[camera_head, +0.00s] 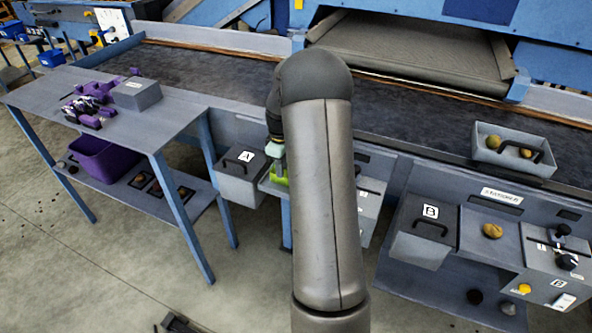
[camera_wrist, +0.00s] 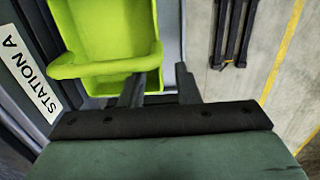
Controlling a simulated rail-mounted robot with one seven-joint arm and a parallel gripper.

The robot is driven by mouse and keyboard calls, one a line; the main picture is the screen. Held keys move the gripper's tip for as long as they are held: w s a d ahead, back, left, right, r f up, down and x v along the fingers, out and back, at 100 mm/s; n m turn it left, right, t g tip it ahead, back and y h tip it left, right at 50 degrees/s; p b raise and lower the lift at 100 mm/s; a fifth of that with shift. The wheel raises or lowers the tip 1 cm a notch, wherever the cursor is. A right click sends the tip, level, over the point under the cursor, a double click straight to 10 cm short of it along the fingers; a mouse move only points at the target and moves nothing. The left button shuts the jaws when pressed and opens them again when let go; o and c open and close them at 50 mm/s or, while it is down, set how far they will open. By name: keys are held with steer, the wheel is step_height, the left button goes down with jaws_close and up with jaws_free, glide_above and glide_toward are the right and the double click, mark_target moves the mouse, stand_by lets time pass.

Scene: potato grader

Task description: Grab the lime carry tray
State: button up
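The lime carry tray (camera_wrist: 105,28) fills the upper left of the wrist view, with its rounded handle bar (camera_wrist: 100,66) crossing its near side. In the head view a small part of the tray (camera_head: 279,177) shows left of my arm, beside station A; my arm hides the rest. My gripper (camera_wrist: 160,80) has its two dark fingers apart. The left finger overlaps the tray near the bar's right end, and the right finger lies just past the tray's right side. Whether either finger touches the tray cannot be told.
A "STATION A" label (camera_wrist: 27,77) is beside the tray. A grey box marked A (camera_head: 240,170) stands left of it. A table (camera_head: 150,125) with purple items is farther left. A box marked B (camera_head: 425,230) and a grey tray of potatoes (camera_head: 515,150) are right. The conveyor runs behind.

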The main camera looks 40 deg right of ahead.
steer(key=shift+w+f+p, duration=0.15)
steer(key=shift+f+p, duration=0.45)
steer(key=shift+f, duration=2.05)
jaws_close()
